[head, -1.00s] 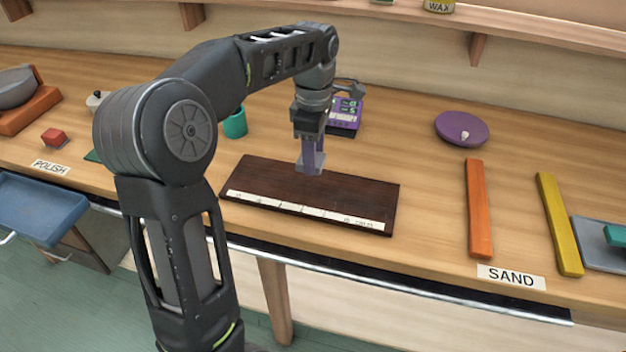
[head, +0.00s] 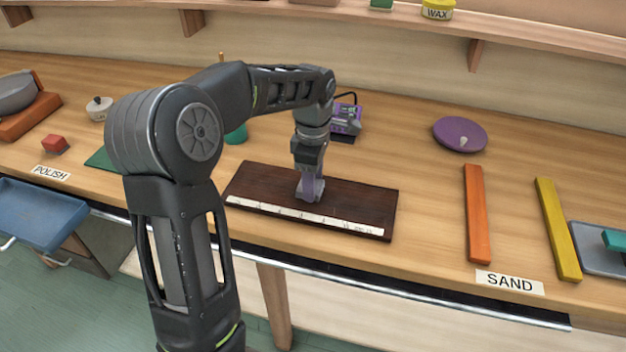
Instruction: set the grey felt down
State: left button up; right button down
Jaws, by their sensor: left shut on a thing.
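My left gripper (head: 310,187) reaches down over a dark brown board (head: 355,197) that lies on the bench. It is shut on a small grey piece, which I take to be the grey felt (head: 308,195). The felt is low at the board's middle, just behind the pale marked strip (head: 290,213) along the board's front. I cannot tell whether the felt touches the board. The fingers hide part of it. My right gripper is not in view.
To the right are a purple disc (head: 458,133), an orange bar (head: 477,215), a yellow bar (head: 558,230) and a SAND label (head: 510,282). The bench between board and orange bar is clear.

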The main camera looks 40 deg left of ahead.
pick_arm(q)
jog(key=shift+f, duration=0.15)
jog(key=o, duration=1.4)
jog(key=shift+o, duration=0.2)
jog(key=shift+r, duration=0.5)
notch_tip(320, 180, up, 11)
jog(key=p, duration=0.2)
jog(key=shift+r, duration=0.2)
